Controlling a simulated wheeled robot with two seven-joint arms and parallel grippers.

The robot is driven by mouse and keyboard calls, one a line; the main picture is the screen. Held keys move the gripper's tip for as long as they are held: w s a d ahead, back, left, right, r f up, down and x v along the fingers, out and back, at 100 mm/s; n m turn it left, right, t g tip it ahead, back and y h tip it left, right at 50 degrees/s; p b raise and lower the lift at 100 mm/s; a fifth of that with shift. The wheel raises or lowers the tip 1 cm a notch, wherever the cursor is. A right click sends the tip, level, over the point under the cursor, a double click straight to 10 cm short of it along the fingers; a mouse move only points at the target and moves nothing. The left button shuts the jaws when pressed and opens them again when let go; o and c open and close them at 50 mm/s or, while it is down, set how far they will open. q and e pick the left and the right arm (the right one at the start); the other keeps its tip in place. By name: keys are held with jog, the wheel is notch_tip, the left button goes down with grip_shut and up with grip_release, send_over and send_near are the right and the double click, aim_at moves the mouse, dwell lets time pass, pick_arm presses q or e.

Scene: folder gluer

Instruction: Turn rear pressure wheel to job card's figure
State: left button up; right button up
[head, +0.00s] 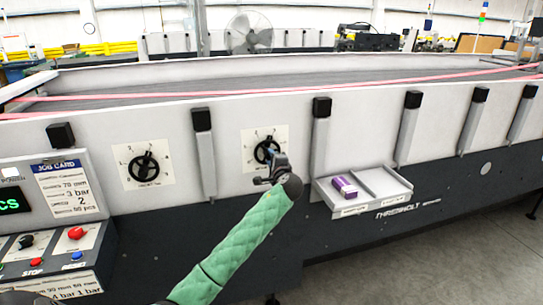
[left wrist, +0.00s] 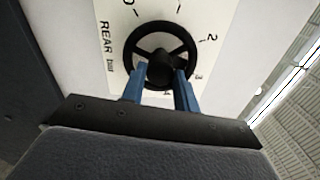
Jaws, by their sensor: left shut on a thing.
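The rear pressure wheel (head: 266,148) is a black spoked handwheel on a white dial plate on the machine's side. In the left wrist view the wheel (left wrist: 134,40) fills the top middle, with "REAR bar" and figures 0, 2 and 3 legible around it. My left gripper (head: 275,168) is at the wheel; its blue fingers (left wrist: 160,84) are shut on it near the hub. I cannot make out a pointer reading. The job card (head: 64,187) at the left shows "70 mm", "3 bar", "2" and "60 pcs"; its smaller words are blurred. My right gripper is out of view.
A similar black wheel (head: 144,167) sits on another dial plate to the left. A control panel (head: 50,250) with buttons is at lower left. Grey posts stand along the machine's side.

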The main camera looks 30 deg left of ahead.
pick_arm(q)
jog(key=shift+d+f+m+p, duration=0.15)
jog(key=shift+m+p, duration=0.25)
jog(key=shift+m, duration=0.4)
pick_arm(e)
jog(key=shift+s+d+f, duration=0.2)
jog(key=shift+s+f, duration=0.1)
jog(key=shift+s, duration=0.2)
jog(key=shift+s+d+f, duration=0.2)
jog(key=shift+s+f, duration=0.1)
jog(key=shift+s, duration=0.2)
pick_arm(q)
jog(key=o, duration=1)
jog(key=shift+c, duration=0.2)
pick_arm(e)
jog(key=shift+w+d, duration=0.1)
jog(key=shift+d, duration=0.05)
pick_arm(q)
jog(key=b+v, duration=0.3)
jog(key=v, duration=0.4)
jog(key=shift+s+d, duration=0.25)
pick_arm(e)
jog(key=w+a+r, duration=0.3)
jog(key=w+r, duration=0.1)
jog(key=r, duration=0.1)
